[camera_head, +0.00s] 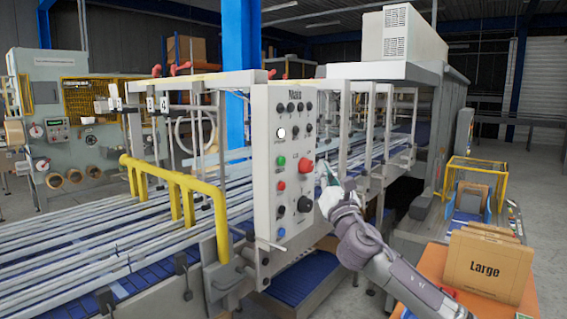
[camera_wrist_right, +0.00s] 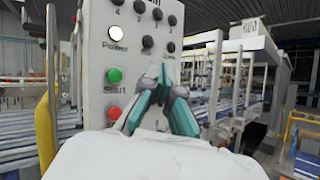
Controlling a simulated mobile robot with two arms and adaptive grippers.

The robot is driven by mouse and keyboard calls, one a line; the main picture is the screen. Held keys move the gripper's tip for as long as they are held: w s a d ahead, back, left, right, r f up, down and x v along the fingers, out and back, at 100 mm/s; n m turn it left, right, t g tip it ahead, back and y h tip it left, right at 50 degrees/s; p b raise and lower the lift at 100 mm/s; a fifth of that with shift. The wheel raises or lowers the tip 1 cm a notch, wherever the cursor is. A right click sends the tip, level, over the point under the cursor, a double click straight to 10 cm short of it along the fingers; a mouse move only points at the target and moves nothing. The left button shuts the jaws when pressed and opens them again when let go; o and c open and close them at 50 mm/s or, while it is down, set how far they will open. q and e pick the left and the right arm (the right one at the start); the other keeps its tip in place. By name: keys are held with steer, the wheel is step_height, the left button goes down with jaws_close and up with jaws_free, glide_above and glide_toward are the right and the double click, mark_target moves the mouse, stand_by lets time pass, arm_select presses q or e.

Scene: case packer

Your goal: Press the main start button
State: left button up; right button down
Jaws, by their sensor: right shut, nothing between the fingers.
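The grey control panel (camera_head: 268,205) stands upright at the conveyor, with "Main" lettered at its top. Its green button (camera_head: 281,160) sits on the left column, below a lit white button (camera_head: 281,133) and above a red one (camera_head: 281,185). In the right wrist view the green button (camera_wrist_right: 114,75) has the label "Start" under it, and the white one (camera_wrist_right: 116,34) reads "Power". My right gripper (camera_head: 323,172) is at the panel's right edge, right of the green button. Its teal fingers (camera_wrist_right: 162,82) are shut and empty. My left gripper is out of view.
A large red mushroom button (camera_head: 307,166) and a black knob (camera_head: 305,204) are on the panel's right column, close to my right gripper. A yellow rail (camera_head: 176,185) stands left of the panel. Cardboard boxes (camera_head: 485,265) marked "Large" are at the lower right.

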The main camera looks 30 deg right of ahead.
mark_target(282, 161)
steer(key=shift+w, duration=0.1)
steer(key=w+a, duration=0.3)
steer(key=w, duration=0.5)
steer(key=shift+a, duration=0.25)
steer(key=shift+w, duration=0.1)
stand_by(1.2)
steer(key=shift+w+a, duration=0.15)
steer(key=shift+w, duration=0.15)
